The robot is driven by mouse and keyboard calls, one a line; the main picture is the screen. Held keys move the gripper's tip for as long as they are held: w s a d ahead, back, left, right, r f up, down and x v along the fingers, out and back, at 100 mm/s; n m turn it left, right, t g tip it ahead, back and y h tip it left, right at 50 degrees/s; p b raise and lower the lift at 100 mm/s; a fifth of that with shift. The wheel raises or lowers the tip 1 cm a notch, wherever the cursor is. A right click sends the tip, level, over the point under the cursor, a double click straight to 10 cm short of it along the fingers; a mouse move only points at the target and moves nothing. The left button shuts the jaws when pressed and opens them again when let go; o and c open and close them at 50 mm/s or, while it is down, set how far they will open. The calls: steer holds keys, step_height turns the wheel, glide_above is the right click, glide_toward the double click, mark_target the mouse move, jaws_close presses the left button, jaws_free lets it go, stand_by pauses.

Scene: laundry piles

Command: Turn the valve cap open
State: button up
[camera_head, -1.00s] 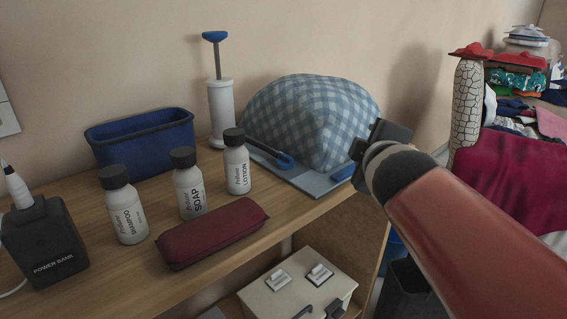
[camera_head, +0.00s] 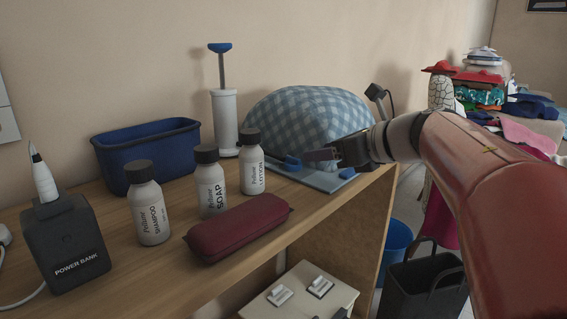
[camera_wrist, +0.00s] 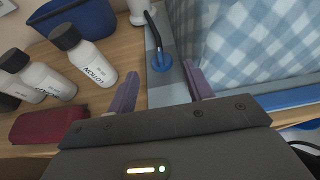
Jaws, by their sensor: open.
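A round blue valve cap (camera_head: 292,163) sits on the flat grey-blue edge of a blue-and-white checked bag (camera_head: 305,118) on the wooden shelf top. In the wrist view the cap (camera_wrist: 161,62) lies ahead of my fingertips, roughly between their lines, with a dark tube-like piece running from it toward the white pump. My gripper (camera_head: 310,156) is to the right of the cap and close to it in the head view. In the wrist view the two fingers of my gripper (camera_wrist: 160,82) are apart, with nothing held between them. I cannot tell whether any finger touches the bag.
A white pump with a blue handle (camera_head: 224,122) stands behind the cap. Lotion (camera_head: 251,165), soap (camera_head: 210,185) and shampoo (camera_head: 147,205) bottles and a maroon case (camera_head: 238,230) are to the left. A blue bin (camera_head: 145,148) and a power bank (camera_head: 65,250) stand farther left.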

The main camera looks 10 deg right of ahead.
mark_target(298, 159)
steer(key=shift+w+a+f, duration=0.15)
steer(key=shift+f, duration=0.15)
steer(key=x, duration=0.7)
steer(key=shift+a, duration=0.1)
steer(key=c, duration=0.9)
